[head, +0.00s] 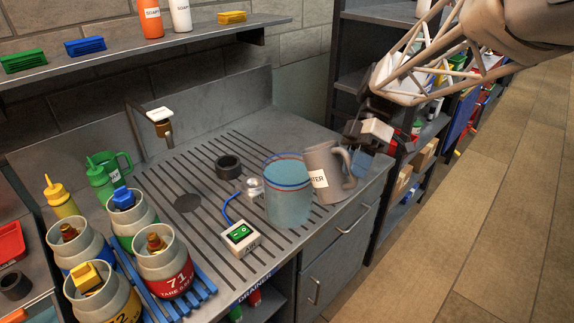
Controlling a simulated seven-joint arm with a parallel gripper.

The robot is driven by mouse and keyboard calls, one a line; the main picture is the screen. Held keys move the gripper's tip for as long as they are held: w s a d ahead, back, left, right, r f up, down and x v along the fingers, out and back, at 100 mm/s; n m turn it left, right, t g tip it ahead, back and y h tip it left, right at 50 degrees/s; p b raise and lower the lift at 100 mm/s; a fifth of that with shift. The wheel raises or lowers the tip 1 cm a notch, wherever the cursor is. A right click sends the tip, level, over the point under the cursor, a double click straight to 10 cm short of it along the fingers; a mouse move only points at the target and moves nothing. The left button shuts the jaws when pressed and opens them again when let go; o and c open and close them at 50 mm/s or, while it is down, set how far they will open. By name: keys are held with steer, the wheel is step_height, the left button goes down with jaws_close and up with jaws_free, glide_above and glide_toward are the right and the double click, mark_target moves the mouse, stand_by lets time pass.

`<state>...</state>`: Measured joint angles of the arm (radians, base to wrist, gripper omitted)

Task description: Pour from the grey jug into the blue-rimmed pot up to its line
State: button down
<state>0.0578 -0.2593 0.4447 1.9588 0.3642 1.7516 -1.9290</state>
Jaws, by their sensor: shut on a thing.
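The grey jug (323,162), with a white label reading partly "WATER", is at the right end of the grooved drainer, its handle to the right. It leans slightly left; I cannot tell whether its base touches the counter. My gripper (361,150) is shut on the jug's handle side, its fingers partly hidden. The blue-rimmed pot (286,200) stands upright just left of the jug and partly in front of it. It is see-through and bluish, with a red line just under the blue rim. I cannot make out the liquid level or any stream.
A white switch box (241,238) with a green rocker and blue cable sits left of the pot. A dark ring (228,167) and a tap (160,121) are behind. Several labelled canisters (164,265) crowd the left on a blue rack. The counter's right front corner is clear.

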steer(key=shift+s+d+r+n+t+y, duration=0.45)
steer(key=shift+s+d+t+y, duration=0.1)
steer(key=shift+s+t, duration=0.2)
steer(key=shift+s+d+r+n+t+y, duration=0.3)
steer(key=shift+s+d+n+t+y, duration=0.1)
steer(key=shift+s+d+t+y, duration=0.25)
steer(key=shift+s+d+r+n+t+y, duration=0.45)
steer(key=shift+s+t, duration=0.25)
steer(key=shift+t, duration=0.1)
steer(key=shift+w+f, duration=0.1)
steer(key=shift+f, duration=0.05)
steer(key=w+d+f+m+t, duration=0.2)
steer(key=w+f+m+t, duration=0.3)
steer(key=w, duration=0.5)
steer(key=w+d+f+m+t, duration=0.15)
steer(key=w+m+t, duration=0.35)
steer(key=w, duration=0.5)
steer(key=w+a+f+m+t+h, duration=0.1)
steer(key=w+m+h, duration=0.3)
steer(key=w, duration=0.7)
steer(key=w+a+f+m+t+h, duration=0.1)
steer(key=w+m+h, duration=0.3)
steer(key=w+m, duration=0.5)
steer(key=shift+w+a+f+t, duration=0.35)
steer(key=shift+w+a, duration=0.3)
steer(key=shift+w, duration=0.85)
